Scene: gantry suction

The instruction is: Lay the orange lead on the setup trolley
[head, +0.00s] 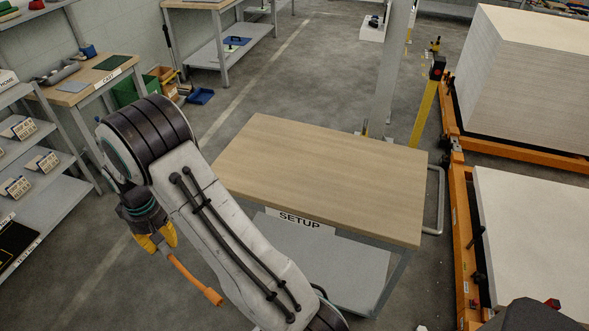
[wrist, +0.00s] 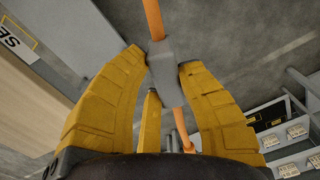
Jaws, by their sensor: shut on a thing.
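The orange lead (head: 196,279) hangs from my gripper (head: 157,240) in the head view, left of the setup trolley and clear of it. In the wrist view, my gripper's yellow fingers (wrist: 162,80) are shut on a grey part of the lead (wrist: 161,62), with orange lengths running out above and below it. The setup trolley (head: 340,175) has a bare wooden top, a lower grey shelf and a SETUP label on its front. Its edge shows at the left of the wrist view (wrist: 30,100). My arm covers part of the trolley's left side.
Grey shelving (head: 40,170) with small labelled cards stands at the left. A bench (head: 90,80) with a tray is behind it. A yellow post (head: 425,105) and orange-framed board stacks (head: 530,80) are at the right. Open floor lies between the shelving and the trolley.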

